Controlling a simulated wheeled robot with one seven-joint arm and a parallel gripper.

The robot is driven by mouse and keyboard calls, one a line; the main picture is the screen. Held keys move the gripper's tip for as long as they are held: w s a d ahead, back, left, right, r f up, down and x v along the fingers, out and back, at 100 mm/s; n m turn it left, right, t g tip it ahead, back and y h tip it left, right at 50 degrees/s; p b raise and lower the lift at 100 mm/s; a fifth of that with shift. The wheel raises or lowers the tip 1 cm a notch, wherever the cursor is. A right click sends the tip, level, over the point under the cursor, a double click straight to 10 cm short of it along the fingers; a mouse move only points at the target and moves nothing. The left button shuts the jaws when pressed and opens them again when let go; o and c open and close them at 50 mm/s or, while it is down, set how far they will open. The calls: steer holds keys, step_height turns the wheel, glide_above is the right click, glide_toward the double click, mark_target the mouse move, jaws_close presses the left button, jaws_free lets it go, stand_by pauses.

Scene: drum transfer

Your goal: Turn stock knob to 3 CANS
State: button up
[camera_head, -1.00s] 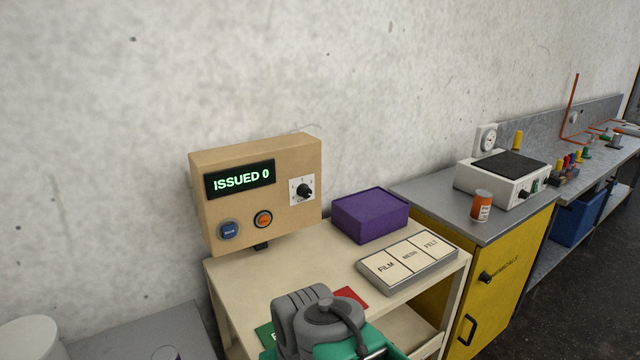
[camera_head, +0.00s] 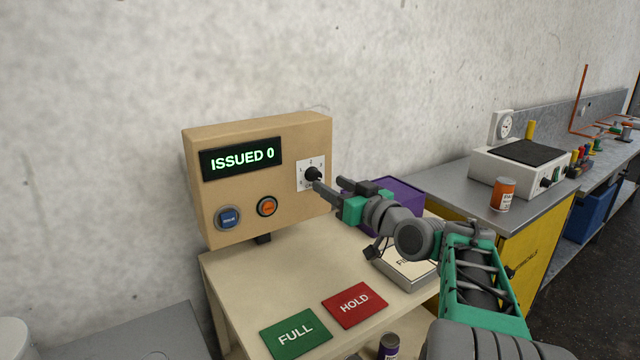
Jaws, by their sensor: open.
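The stock knob (camera_head: 313,173) is a black knob on a small white dial plate (camera_head: 303,187) at the right of the tan box's front face. Small numbers mark the plate, and the gripper hides part of it. The display (camera_head: 241,158) on the box reads "ISSUED 0". My gripper (camera_head: 330,186) is open, its fingers pointing left at the knob. The fingertips overlap the knob's right edge in the picture; I cannot tell whether they touch it.
A blue button (camera_head: 228,217) and an orange button (camera_head: 267,206) sit below the display. Green FULL (camera_head: 295,333) and red HOLD (camera_head: 355,305) mats lie on the cart. A purple box (camera_head: 408,193) stands behind my arm. An orange can (camera_head: 503,194) stands on the grey counter at right.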

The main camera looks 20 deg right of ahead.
mark_target(318, 177)
steer(key=x, duration=0.5)
steer(key=shift+p, duration=0.35)
steer(key=shift+c, duration=0.3)
jaws_close()
